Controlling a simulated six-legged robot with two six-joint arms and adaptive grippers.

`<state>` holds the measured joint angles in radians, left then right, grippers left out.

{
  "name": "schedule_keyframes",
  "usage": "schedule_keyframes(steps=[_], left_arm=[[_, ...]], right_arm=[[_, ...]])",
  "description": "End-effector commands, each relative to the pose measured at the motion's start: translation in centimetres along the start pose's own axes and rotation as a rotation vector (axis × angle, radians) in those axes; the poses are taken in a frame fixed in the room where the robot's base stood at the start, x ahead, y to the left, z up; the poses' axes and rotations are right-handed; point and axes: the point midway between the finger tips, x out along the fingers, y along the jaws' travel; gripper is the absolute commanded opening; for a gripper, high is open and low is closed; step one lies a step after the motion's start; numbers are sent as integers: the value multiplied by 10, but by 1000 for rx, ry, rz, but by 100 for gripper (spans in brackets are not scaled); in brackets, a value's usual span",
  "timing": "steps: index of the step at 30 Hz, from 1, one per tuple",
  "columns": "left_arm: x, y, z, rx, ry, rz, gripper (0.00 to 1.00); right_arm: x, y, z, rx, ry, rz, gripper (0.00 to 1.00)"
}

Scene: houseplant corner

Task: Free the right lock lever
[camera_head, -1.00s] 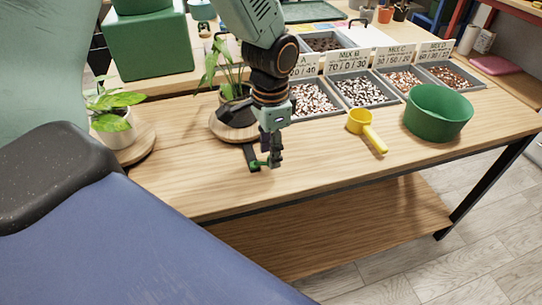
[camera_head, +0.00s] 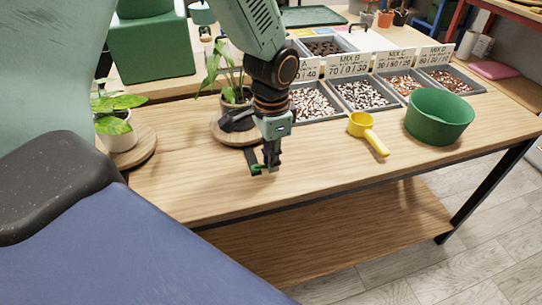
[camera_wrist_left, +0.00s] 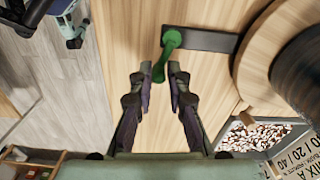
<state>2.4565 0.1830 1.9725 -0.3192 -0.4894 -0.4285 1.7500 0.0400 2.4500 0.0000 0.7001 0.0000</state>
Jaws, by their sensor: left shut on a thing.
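The green lock lever (camera_wrist_left: 171,42) has a round end on a dark flat bar (camera_wrist_left: 208,39) that runs out from a round wooden turntable (camera_wrist_left: 243,66). In the left wrist view its arm slants down between the fingertips of my left gripper (camera_wrist_left: 160,82). The gripper is shut on this lever. In the head view the left gripper (camera_head: 270,163) is low over the table, and the lever (camera_head: 257,169) shows just left of its fingers. The finger contact is small and partly hidden there. My right gripper is not in view.
A potted plant (camera_head: 236,95) stands on the turntable, partly behind my left arm. Another potted plant (camera_head: 118,133) stands on a wooden disc at left. Mix trays (camera_head: 365,92), a yellow scoop (camera_head: 362,124) and a green bowl (camera_head: 440,117) are to the right. The table's front is clear.

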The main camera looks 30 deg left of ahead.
Motion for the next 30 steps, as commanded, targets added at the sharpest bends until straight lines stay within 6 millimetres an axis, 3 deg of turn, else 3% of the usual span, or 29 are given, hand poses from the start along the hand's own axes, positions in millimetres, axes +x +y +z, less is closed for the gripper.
schedule_keyframes(steps=[8,21,30], left_arm=[[1,1,1,-22,-5,6,0],[-1,-7,0,-302,-10,7,0],[2,-10,-1,-379,-11,6,0]], right_arm=[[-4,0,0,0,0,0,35],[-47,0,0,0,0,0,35],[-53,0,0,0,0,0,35]])
